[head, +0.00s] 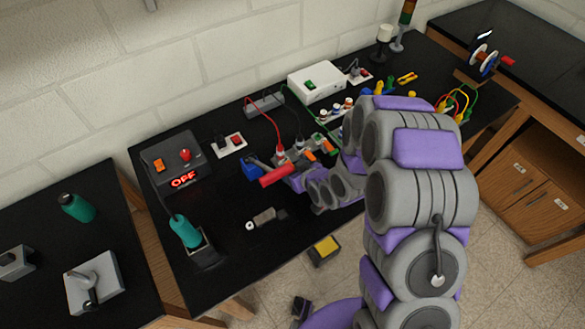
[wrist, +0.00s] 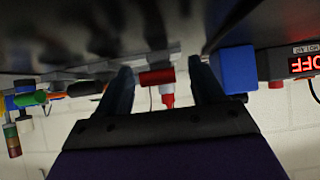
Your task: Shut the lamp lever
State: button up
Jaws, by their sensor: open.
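A red cylindrical handle (head: 277,176) sticks out over the black bench, right of a small blue box (head: 251,169). It looks like a lever grip, but I see no label tying it to a lamp. In the wrist view, which is upside down, the red handle (wrist: 156,77) shows between the two dark fingers of my gripper (wrist: 160,68). The fingers are apart, one on each side of it; I cannot tell whether either touches. The blue box (wrist: 234,69) is just outside the right finger.
Orange (wrist: 112,75) and green (wrist: 27,98) handles show left of the fingers. An OFF display box (head: 177,163) stands at the left. A lamp tower (head: 402,25) stands behind.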

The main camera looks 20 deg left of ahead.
jog(key=v, duration=0.2)
jog(key=shift+s+d+r+p, duration=0.15)
jog(key=shift+r+p, duration=0.05)
jog(key=shift+p, duration=0.2)
jog(key=shift+s+d+r+p, duration=0.25)
jog(key=shift+d+r+p, duration=0.15)
jog(key=shift+p, duration=0.7)
jog(key=shift+s+d+r+p, duration=0.35)
jog(key=shift+s+r+p, duration=0.1)
jog(key=shift+p, duration=0.6)
jog(key=p+v, duration=0.2)
jog(key=p, duration=0.6)
jog(key=shift+s+d+r, duration=0.2)
jog(key=shift+r, duration=0.05)
jog(key=p+v, duration=0.8)
jog(key=p, duration=0.3)
jog(key=shift+d, duration=0.2)
